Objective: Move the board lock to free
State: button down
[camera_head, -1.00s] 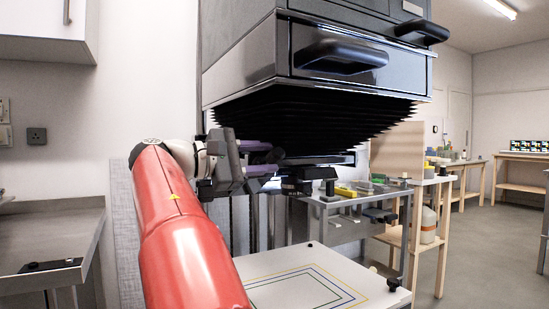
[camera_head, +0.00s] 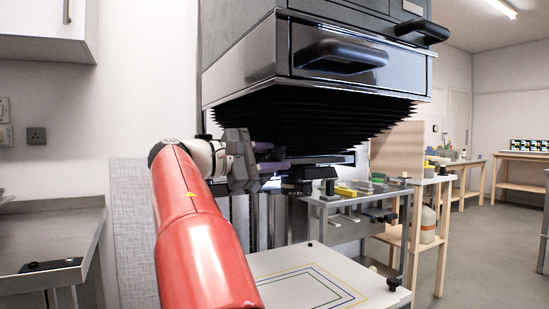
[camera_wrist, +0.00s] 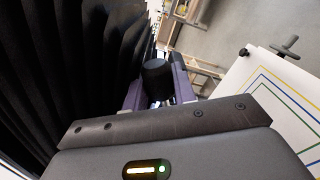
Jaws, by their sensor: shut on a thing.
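My gripper (camera_head: 268,158) is under the left part of the enlarger's black bellows (camera_head: 310,122), beside the lens stage (camera_head: 305,178). In the wrist view, the purple-grey fingers of my gripper (camera_wrist: 158,88) stand on either side of a black round-topped knob (camera_wrist: 156,72) and are shut on it. The knob is probably the board lock; its base and any markings are hidden by the fingers, so its setting cannot be read. In the head view my gripper hides the knob.
The bellows (camera_wrist: 85,60) rise close along the left of my gripper in the wrist view. The enlarger head (camera_head: 330,50) hangs above. The white baseboard (camera_head: 275,264) with coloured frame lines lies below. A grey table (camera_head: 350,200) with small items stands behind.

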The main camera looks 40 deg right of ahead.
jog(key=shift+f, duration=0.1)
jog(key=m+b, duration=0.1)
jog(key=f+m+b, duration=0.1)
jog(key=m+b, duration=0.1)
jog(key=shift+s+a+f, duration=0.1)
jog(key=shift+s+f, duration=0.15)
jog(key=shift+f, duration=0.05)
jog(key=shift+w+f+m+b, duration=0.1)
jog(key=shift+f+m+b, duration=0.45)
jog(key=shift+m+b, duration=0.7)
jog(key=shift+w+f+m+b, duration=0.1)
jog(key=shift+f+m+b, duration=0.65)
jog(key=shift+m, duration=0.95)
jog(key=shift+w+f+m+b, duration=0.1)
jog(key=shift+f+m+b, duration=0.25)
jog(key=shift+m+b, duration=1)
jog(key=c, duration=1.4)
grip_release()
jog(key=shift+c, duration=0.2)
